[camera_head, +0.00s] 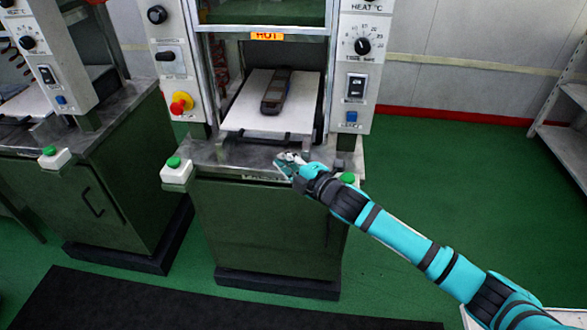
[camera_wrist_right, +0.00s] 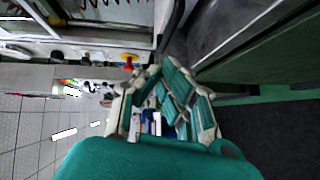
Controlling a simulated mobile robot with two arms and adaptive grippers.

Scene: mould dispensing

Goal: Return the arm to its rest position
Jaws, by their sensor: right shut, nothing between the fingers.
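My right arm (camera_head: 410,242) reaches in from the lower right in the head view. Its gripper (camera_head: 287,160) is over the front edge of the press bench, just in front of the press tray (camera_head: 245,112). The gripper is shut and empty. In the right wrist view the teal fingers of the right gripper (camera_wrist_right: 165,115) fill the middle. A dark mould (camera_head: 277,92) lies on the white tray inside the press, apart from the gripper. My left gripper is in neither view.
The press has a red and yellow stop button (camera_head: 181,103) and green-topped buttons (camera_head: 174,162) at its front corners. A second press cabinet (camera_head: 100,195) stands at left. A white shelf (camera_head: 566,145) is at right. Green floor (camera_head: 460,170) is clear between press and shelf.

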